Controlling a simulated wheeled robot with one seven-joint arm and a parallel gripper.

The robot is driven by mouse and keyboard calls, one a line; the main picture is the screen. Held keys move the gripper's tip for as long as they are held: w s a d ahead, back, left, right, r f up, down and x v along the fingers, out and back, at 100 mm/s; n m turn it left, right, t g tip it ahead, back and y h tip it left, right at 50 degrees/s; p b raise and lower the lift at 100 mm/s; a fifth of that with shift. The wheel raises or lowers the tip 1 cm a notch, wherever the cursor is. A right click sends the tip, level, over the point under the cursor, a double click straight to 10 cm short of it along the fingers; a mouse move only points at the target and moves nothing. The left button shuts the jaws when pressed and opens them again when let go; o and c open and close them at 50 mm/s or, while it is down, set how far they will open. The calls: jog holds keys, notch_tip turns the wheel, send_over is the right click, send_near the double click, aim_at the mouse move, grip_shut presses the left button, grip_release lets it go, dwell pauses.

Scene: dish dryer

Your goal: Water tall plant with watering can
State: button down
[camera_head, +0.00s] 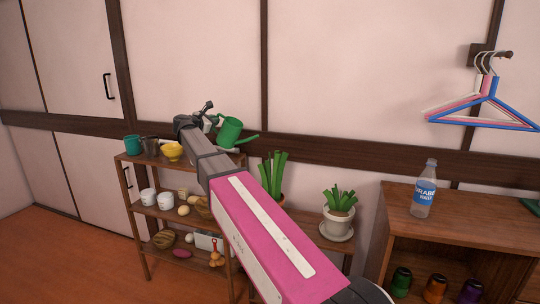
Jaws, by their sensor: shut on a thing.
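My gripper (209,119) is at the far end of my pink and grey arm, above the shelf rack, and is shut on the green watering can (230,132). The tall plant (272,172), with upright green leaves, stands to the right of and lower than the can. Its pot is partly hidden behind my arm. The spout end appears up and to the left of the leaves, apart from them in the picture.
A shorter plant (340,202) in a white pot stands to the right. A water bottle (424,189) stands on a wooden cabinet (394,232). Hangers (490,103) hang at upper right.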

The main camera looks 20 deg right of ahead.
jog(key=shift+s+d+r+m+p, duration=0.35)
jog(key=shift+s+d+r+m, duration=0.4)
jog(key=shift+d, duration=0.2)
dwell(2.0)
jog(key=shift+w+a+f, duration=0.25)
jog(key=w+a+n+h+b, duration=0.1)
jog(key=w+a+n, duration=0.3)
jog(key=a+n, duration=0.1)
jog(key=shift+r+n, duration=0.2)
jog(key=shift+n, duration=0.65)
jog(key=shift+a+r, duration=0.1)
dwell(0.7)
notch_tip(320, 180, up, 5)
jog(key=shift+f, duration=0.1)
dwell(0.4)
